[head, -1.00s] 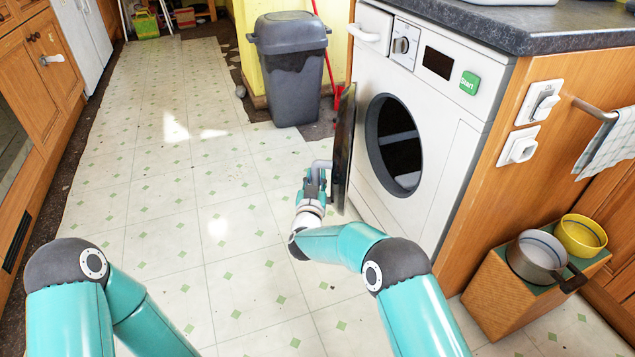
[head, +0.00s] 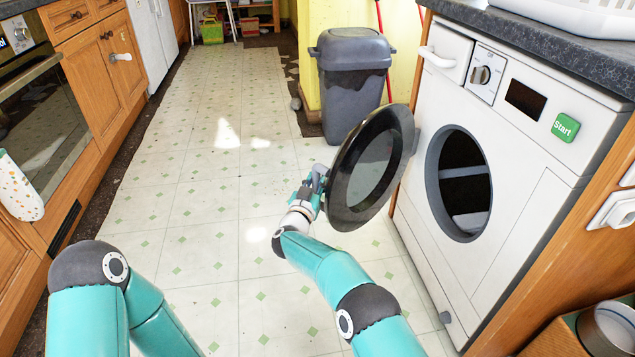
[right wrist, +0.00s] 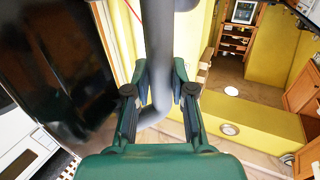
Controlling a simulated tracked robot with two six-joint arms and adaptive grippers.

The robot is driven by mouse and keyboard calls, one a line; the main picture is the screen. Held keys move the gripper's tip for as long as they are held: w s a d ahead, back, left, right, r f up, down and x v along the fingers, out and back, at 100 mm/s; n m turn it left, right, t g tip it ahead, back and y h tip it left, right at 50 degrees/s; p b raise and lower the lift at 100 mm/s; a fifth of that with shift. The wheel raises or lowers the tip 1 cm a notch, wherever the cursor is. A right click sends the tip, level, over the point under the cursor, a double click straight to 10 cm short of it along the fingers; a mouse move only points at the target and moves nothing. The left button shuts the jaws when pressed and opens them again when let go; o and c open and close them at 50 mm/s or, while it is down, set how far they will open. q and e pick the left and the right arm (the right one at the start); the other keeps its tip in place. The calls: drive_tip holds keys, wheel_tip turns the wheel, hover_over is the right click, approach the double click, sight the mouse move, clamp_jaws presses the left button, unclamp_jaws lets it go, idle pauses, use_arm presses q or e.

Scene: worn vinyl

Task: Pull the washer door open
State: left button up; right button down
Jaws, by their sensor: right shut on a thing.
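The white washer (head: 525,180) stands at the right of the head view, its round drum opening uncovered. Its round dark door (head: 345,170) is swung well out to the left of the opening, with its ring and glass visible. My right gripper (head: 318,176) is at the door's free edge. In the right wrist view, my right gripper (right wrist: 160,88) is shut on the grey door handle (right wrist: 160,45), and the dark door (right wrist: 55,60) fills the left side. My left arm shows only at the lower left of the head view; its gripper is out of frame.
A grey bin (head: 352,85) stands behind the door near a yellow wall. Wooden cabinets and an oven (head: 40,130) line the left. A pot (head: 608,328) is at the lower right. The tiled floor (head: 200,190) between is clear.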

drive_tip(key=shift+w+d+r, duration=0.2)
drive_tip(key=shift+w+d, duration=0.1)
drive_tip(key=shift+d, duration=0.4)
drive_tip(key=c, duration=1.3)
unclamp_jaws()
drive_tip(key=shift+a, duration=0.15)
drive_tip(key=shift+o, duration=0.2)
drive_tip(key=shift+s+r, duration=0.1)
drive_tip(key=shift+s, duration=0.05)
drive_tip(key=v, duration=0.4)
drive_tip(key=a+v, duration=0.1)
drive_tip(key=v, duration=0.1)
drive_tip(key=shift+s+f, duration=0.1)
drive_tip(key=shift+f, duration=0.2)
drive_tip(key=shift+v, duration=0.8)
drive_tip(key=shift+c, duration=0.2)
